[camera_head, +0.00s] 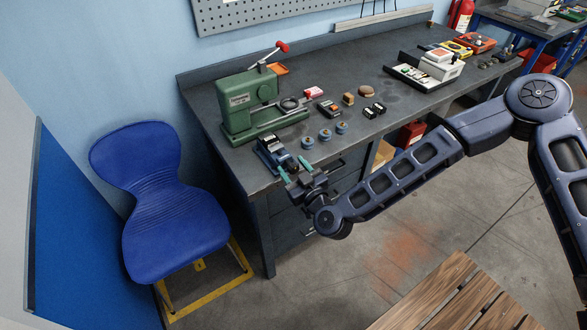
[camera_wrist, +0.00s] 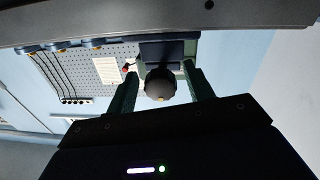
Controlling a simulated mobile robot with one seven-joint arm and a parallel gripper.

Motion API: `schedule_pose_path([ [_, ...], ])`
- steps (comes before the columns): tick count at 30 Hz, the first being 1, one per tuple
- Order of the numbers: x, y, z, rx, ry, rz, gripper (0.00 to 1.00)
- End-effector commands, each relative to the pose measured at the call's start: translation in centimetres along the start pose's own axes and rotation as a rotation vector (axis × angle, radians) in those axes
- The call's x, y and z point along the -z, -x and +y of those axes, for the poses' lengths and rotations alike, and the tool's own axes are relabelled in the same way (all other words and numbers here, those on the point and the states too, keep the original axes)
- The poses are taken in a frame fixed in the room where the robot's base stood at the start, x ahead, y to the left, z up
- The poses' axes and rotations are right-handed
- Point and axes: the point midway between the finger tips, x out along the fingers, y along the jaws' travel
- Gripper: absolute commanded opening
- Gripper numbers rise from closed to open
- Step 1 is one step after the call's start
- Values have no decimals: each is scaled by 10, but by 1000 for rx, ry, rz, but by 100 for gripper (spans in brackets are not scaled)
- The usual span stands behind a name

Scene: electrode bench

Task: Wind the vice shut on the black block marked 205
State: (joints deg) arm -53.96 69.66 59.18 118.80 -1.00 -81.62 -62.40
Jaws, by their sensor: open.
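The small blue vice (camera_head: 268,156) stands at the near left edge of the bench. A dark block with a pale top (camera_head: 272,141) appears to sit in it, but its marking is too small to read. My gripper (camera_head: 294,167) is at the vice's near end, with its two green fingers spread. In the wrist view, a dark round knob (camera_wrist: 160,84) shows between the open fingers of my gripper (camera_wrist: 161,82), with a dark body (camera_wrist: 162,50) behind it. A gap shows beside the knob on each side. The vice jaws are not clear.
A green press (camera_head: 240,106) stands behind the vice. Several blue-grey round parts (camera_head: 325,136) lie to its right. A blue chair (camera_head: 165,205) stands left of the bench (camera_head: 215,152).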

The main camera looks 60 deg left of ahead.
Motion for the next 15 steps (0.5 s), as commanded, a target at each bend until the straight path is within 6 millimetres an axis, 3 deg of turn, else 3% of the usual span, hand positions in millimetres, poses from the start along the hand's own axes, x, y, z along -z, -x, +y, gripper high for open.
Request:
schedule_pose_path([
  [4,0,0,0,0,0,0,52],
  [11,0,0,0,0,0,0,9],
  [15,0,0,0,0,-1,0,8],
])
